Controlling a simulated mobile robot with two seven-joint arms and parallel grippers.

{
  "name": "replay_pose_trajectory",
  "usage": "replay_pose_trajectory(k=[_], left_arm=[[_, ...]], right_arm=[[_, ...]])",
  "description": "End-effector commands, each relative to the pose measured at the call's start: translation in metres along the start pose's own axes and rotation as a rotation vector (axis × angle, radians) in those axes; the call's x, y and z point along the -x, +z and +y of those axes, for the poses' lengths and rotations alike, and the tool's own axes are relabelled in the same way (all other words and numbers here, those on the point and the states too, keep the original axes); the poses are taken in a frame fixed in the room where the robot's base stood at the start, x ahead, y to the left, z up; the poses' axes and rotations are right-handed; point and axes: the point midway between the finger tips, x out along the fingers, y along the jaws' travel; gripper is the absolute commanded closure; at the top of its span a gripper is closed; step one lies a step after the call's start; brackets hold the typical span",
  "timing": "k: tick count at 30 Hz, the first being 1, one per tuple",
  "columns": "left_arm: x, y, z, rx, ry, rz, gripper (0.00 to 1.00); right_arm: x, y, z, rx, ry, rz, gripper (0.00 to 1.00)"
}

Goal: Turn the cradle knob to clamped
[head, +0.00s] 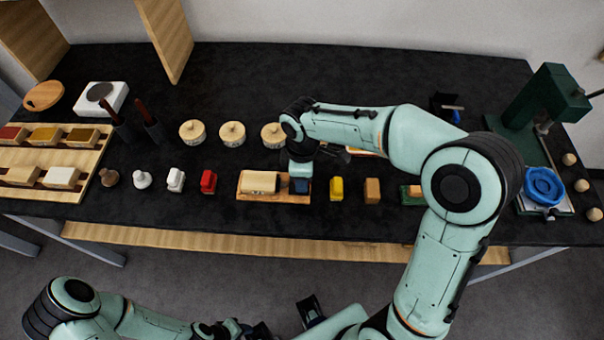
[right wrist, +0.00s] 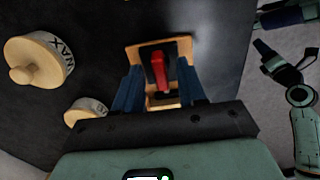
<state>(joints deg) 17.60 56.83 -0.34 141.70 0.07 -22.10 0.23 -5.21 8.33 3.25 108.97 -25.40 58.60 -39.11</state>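The cradle is a wooden base (head: 262,198) near the front middle of the table, with a cream block (head: 259,182) lying on it. My right gripper (head: 299,186) is at the cradle's right end and hides the knob in the head view. In the right wrist view, the red knob (right wrist: 160,72) stands on a black plate on the wooden base (right wrist: 133,56). The blue fingers of my right gripper (right wrist: 160,92) are spread on either side of the knob, with visible gaps. My left gripper (head: 238,331) is low at the bottom edge, off the table; its opening is unclear.
Several small items stand in a row, including a red one (head: 208,181) left of the cradle and a yellow one (head: 336,188) right of it. Round lidded pots (head: 232,133) stand behind. A green press (head: 540,97) is at the far right.

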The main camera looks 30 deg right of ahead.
Motion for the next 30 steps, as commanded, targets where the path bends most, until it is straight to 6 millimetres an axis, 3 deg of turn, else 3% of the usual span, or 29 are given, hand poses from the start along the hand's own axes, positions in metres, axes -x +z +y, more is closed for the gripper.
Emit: replay_pose_trajectory(k=[5, 15, 21, 30], left_arm=[[0.003, -0.001, 0.001, 0.0, 0.0, 0.001, 0.57], [0.015, -0.004, 0.007, -0.003, 0.003, 0.008, 0.57], [0.021, -0.006, 0.01, -0.004, 0.004, 0.011, 0.57], [0.023, -0.006, 0.01, -0.004, 0.004, 0.012, 0.57]], right_arm=[[0.015, -0.001, 0.001, 0.0, 0.003, 0.002, 0.6], [0.09, -0.001, 0.001, 0.0, 0.004, 0.004, 0.6], [0.122, -0.001, 0.001, 0.0, 0.003, 0.003, 0.6], [0.135, 0.0, 0.0, 0.0, 0.001, 0.001, 0.6]])
